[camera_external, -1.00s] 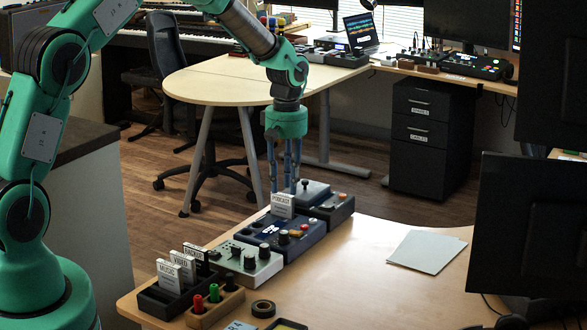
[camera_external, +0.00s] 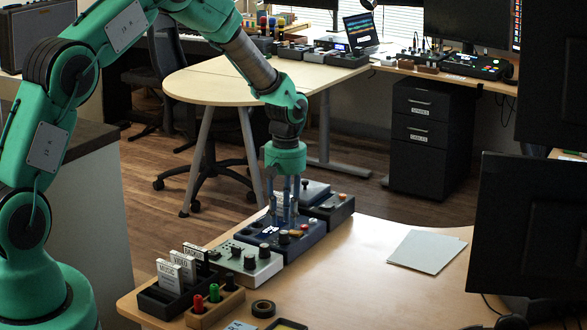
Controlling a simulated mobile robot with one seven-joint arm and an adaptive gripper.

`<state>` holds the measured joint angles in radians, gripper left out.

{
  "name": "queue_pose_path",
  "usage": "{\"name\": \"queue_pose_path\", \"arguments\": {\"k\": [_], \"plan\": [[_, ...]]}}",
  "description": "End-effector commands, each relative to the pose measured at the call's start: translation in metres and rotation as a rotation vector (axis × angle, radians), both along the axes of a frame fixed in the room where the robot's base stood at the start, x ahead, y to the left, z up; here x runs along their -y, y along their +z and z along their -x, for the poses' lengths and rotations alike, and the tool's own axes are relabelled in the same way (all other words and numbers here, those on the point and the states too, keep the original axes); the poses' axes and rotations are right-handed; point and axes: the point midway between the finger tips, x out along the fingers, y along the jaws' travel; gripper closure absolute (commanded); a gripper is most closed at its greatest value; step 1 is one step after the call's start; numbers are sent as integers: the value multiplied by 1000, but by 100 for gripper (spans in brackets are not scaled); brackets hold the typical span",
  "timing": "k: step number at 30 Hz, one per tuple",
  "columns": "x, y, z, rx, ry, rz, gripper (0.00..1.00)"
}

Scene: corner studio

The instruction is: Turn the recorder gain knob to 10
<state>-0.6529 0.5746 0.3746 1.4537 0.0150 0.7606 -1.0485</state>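A dark blue box with a small lit display (camera_external: 270,231) and several knobs stands in the row of devices on the wooden desk; it looks like the recorder. Its dark knobs (camera_external: 284,237) are along its front side, with an orange one (camera_external: 305,227) to the right. I cannot tell which is the gain knob or read its setting. My gripper (camera_external: 285,222) points straight down over the back part of this box, its fingertips low and close to it. Whether they touch anything, hold the white card seen earlier, or are open is too small to tell.
A pale grey box with dark knobs (camera_external: 264,250) stands left of the blue box, and a dark grey device (camera_external: 332,210) stands right. Labelled cards in a holder (camera_external: 168,274) and a tape roll (camera_external: 263,309) are at front left. The desk's middle (camera_external: 355,275) is clear.

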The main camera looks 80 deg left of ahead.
Motion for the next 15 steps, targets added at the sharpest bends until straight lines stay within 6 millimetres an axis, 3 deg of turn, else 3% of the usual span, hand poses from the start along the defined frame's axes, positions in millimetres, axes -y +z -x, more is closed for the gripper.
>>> {"name": "queue_pose_path", "arguments": {"k": [6,15], "plan": [[0,-31,1,0,0,1,71],[0,-46,1,2,0,0,71]]}}
